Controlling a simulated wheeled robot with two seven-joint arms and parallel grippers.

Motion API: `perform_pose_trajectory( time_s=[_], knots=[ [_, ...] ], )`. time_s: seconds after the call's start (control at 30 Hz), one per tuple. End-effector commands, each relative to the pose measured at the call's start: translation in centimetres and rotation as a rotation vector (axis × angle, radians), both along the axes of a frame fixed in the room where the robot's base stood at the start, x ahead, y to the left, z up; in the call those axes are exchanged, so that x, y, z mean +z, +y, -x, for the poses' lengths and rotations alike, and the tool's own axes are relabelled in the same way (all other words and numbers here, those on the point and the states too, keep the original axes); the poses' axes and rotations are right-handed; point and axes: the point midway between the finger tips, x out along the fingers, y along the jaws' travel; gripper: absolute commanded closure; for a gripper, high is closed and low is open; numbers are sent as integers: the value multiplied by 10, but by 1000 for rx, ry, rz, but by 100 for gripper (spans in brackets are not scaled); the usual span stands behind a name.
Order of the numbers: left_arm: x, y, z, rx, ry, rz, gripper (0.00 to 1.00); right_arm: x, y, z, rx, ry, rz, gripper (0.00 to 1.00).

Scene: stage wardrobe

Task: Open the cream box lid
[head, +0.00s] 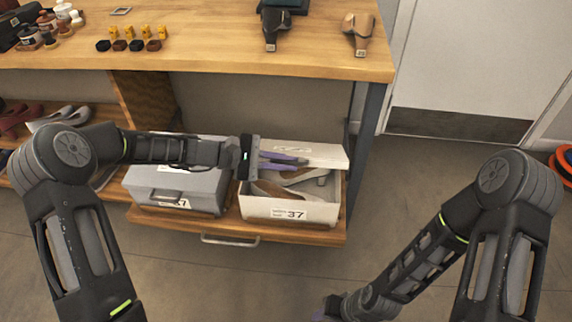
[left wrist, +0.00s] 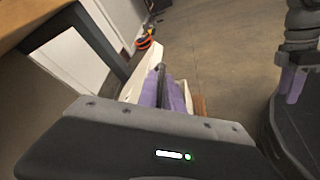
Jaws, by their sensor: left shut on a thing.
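The cream box (head: 258,208), labelled 37, sits on the pulled-out wooden drawer or shelf. Its cream lid (head: 325,155) is raised and tilted at the back, with a gap at the front through which a pair of beige heeled shoes shows. My left gripper (head: 285,160) reaches in from the left, its purple fingers shut on the lid near its left part. In the left wrist view the purple fingers (left wrist: 165,92) lie against a cream edge. My right gripper (left wrist: 291,84) hangs low and away from the box; its finger gap is unclear.
A grey box (head: 175,188) with a handle stands left of the cream box. The drawer handle (head: 230,239) sticks out in front. The wooden tabletop (head: 210,50) overhangs above, and a dark table leg (head: 367,150) stands just right.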

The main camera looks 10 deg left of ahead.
Motion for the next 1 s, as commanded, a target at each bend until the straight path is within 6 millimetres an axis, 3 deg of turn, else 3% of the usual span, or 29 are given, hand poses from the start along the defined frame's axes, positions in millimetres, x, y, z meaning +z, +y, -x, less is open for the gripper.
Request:
perform_pose_trajectory(
  time_s=[0.17, 0.2, 0.3, 0.63, 1.0],
  knots=[
    [0, 1, -1, 4, 0, -1, 100, 0, 0, 0, 0, 0, 0, 64],
    [0, 1, -1, 4, 0, -1, 87, 0, 0, 0, 0, 0, 0, 64],
    [0, 1, -1, 3, -1, -1, 80, 0, 0, 0, 0, 0, 0, 64],
    [2, 4, 0, 2, -2, -1, 80, 1, 0, 0, 0, 0, 0, 64],
    [19, 54, 12, 5, -1, -3, 80, 5, 0, 0, 0, 0, 0, 64]
  ],
)
